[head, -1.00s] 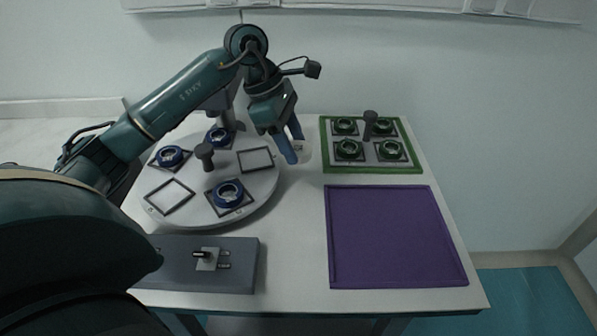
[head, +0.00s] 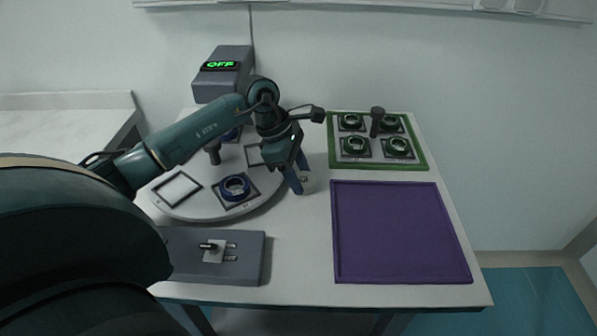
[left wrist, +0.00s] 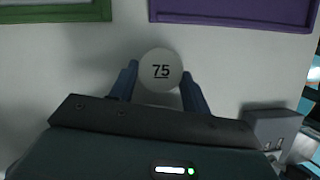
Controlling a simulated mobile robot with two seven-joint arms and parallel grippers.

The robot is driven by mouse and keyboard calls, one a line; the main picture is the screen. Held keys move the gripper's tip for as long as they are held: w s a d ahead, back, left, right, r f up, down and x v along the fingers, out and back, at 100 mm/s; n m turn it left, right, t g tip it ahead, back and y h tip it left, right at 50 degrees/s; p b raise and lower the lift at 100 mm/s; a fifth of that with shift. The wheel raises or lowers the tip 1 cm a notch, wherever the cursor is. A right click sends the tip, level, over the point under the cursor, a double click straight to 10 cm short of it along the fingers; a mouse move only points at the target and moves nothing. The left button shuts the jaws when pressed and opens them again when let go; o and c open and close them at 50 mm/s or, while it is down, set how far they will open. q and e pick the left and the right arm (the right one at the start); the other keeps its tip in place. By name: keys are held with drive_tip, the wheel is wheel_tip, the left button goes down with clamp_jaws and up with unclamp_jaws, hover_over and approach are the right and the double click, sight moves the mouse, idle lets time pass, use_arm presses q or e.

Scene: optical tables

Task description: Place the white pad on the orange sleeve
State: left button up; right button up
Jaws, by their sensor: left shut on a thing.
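The white pad (left wrist: 162,58) is a round disc marked 75, seen in the left wrist view between the two blue fingers. My left gripper (left wrist: 159,74) is shut on it. In the head view the white pad (head: 309,182) shows partly behind the fingers of my left gripper (head: 302,184), over the white table right of the turntable. The pad's height above the table is hard to tell. I see no orange sleeve in either view. My right gripper is not in view.
A round turntable (head: 178,207) holds blue rings and square frames. A green-rimmed tray (head: 378,166) with green rings stands at back right. A purple tray (head: 400,235) is empty. A grey switch box (head: 185,262) is at front left. A display (head: 222,67) reads OFF.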

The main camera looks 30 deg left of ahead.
use_arm(q)
drive_tip(key=o, duration=0.5)
drive_tip(key=shift+f, duration=0.2)
drive_tip(key=o, duration=0.5)
drive_tip(key=shift+r, duration=0.1)
drive_tip(key=shift+c, duration=0.2)
